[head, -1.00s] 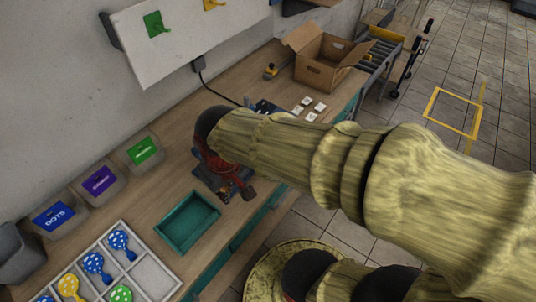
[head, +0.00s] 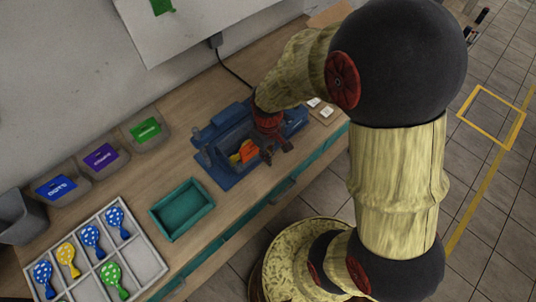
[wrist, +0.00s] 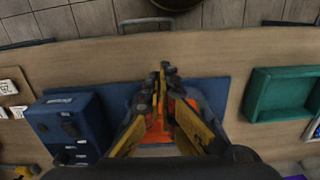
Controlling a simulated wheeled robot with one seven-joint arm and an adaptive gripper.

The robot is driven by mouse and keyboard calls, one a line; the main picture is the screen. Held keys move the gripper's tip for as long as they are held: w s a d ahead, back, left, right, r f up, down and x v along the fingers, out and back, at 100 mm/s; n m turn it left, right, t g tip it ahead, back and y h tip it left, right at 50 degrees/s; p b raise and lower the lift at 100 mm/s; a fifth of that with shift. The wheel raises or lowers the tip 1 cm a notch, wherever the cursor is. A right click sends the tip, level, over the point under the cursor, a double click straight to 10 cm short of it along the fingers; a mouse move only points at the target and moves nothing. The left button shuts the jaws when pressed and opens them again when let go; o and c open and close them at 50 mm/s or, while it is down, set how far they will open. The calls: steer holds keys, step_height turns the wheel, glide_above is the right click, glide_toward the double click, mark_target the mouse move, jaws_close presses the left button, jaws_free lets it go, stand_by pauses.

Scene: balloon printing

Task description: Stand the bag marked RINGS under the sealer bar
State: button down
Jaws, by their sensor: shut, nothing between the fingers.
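An orange and yellow item (head: 243,152) is at the blue sealing machine (head: 225,128); I take it for a bag, but no RINGS marking is readable. In the wrist view, orange (wrist: 158,131) shows below and between my fingers, partly hidden by them. My gripper (head: 277,153) is at the machine's front right in the head view, just beside the orange item. Its fingertips (wrist: 164,75) are together with nothing held. The blue machine body (wrist: 68,128) and its base plate (wrist: 215,92) also show in the wrist view. The sealer bar is not clearly distinguishable.
A teal tray (head: 182,208) sits left of the machine. A white divided tray (head: 148,263) holds several patterned balloons. White cards (head: 326,111) lie beyond the machine.

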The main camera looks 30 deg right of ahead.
step_height(320, 180, down, 8)
steer(key=shift+s+a+f+b, duration=0.1)
steer(key=shift+a+f+b, duration=0.1)
steer(key=shift+b, duration=0.6)
steer(key=w, duration=0.2)
steer(key=shift+w+a+r, duration=0.15)
steer(key=shift+w+a, duration=0.35)
steer(key=shift+w, duration=0.5)
steer(key=shift+w+a, duration=0.2)
steer(key=shift+w, duration=0.35)
steer(key=shift+w+a, duration=0.15)
steer(key=shift+w, duration=0.4)
steer(key=shift+s, duration=0.2)
